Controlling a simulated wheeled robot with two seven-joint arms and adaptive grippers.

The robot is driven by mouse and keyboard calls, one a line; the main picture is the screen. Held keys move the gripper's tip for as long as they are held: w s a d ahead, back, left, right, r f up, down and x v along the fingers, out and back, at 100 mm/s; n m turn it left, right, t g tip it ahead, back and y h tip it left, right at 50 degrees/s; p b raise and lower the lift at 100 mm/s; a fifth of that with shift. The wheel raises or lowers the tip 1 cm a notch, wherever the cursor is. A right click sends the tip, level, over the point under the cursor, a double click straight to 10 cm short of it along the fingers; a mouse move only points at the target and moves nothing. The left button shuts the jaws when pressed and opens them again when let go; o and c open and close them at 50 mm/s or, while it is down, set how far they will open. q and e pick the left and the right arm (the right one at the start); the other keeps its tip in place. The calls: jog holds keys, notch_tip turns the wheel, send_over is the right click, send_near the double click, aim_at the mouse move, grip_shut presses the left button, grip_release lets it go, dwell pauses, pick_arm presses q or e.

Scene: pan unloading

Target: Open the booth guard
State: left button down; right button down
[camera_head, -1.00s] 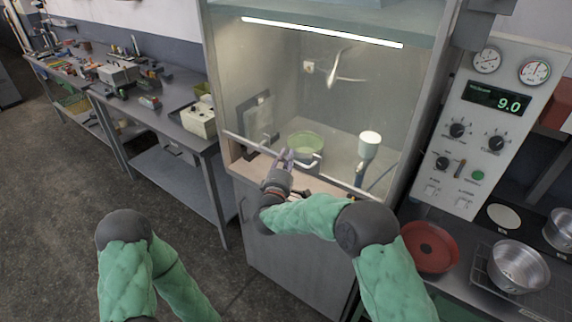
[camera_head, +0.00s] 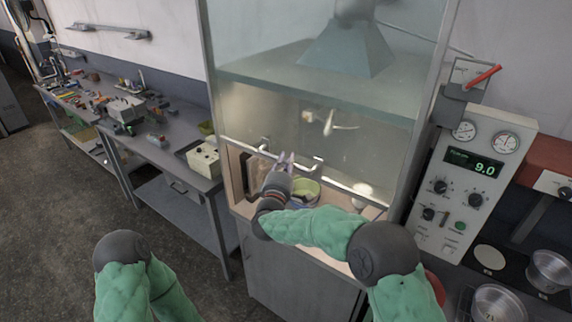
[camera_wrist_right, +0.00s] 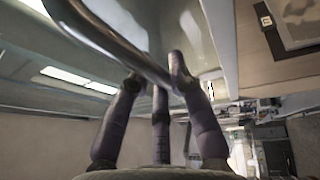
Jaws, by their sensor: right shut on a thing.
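The booth guard (camera_head: 345,184) is a clear pane with a pale rail along its lower edge. It stands partly raised, with an open gap between the rail and the booth's counter. My right gripper (camera_head: 283,160) is at the middle of this rail and shut on its handle. In the right wrist view, the fingers of my right gripper (camera_wrist_right: 156,76) close around the curved metal handle bar (camera_wrist_right: 108,38). My left arm shows at the lower left of the head view, but its gripper is out of view.
A green pan (camera_head: 306,190) stands inside the booth behind my right forearm. A control panel (camera_head: 470,185) reading 9.0 and several metal pans are at the right. A grey workbench (camera_head: 165,150) with tools and boxes stands at the left.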

jog(key=shift+r, duration=0.3)
jog(key=c, duration=1.1)
grip_release()
jog(key=shift+f, duration=0.1)
jog(key=v, duration=1.2)
jog(key=shift+f, duration=0.1)
